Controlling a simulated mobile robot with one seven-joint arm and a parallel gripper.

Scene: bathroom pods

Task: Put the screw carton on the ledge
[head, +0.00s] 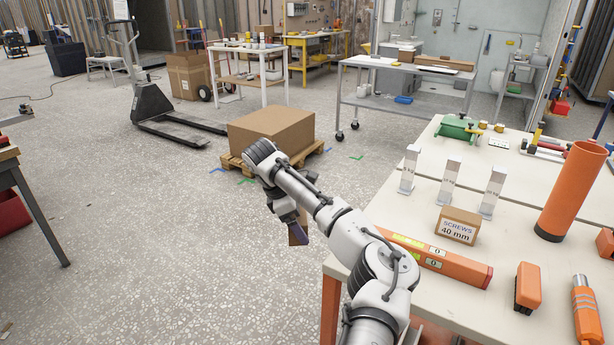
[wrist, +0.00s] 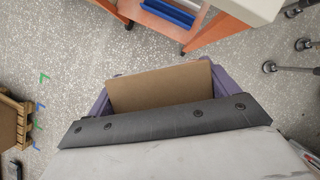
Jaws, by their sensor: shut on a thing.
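My gripper (head: 298,230), with purple fingers, is shut on a plain brown carton (wrist: 160,88). It holds the carton in the air over the open floor, left of the white-topped table (head: 408,205). In the head view the carton is mostly hidden behind the gripper; no label shows on its visible face. Another small brown carton (head: 457,226), labelled "SCREWS 40 mm", stands on that table in front of several white upright pieces. I cannot tell which surface is the ledge.
An orange level (head: 440,262) lies along the table's near left edge, and an orange tube (head: 572,190) stands at right. A large box (head: 270,130) sits on a pallet beyond my gripper. An orange shelf with a blue bin (wrist: 170,12) shows in the wrist view.

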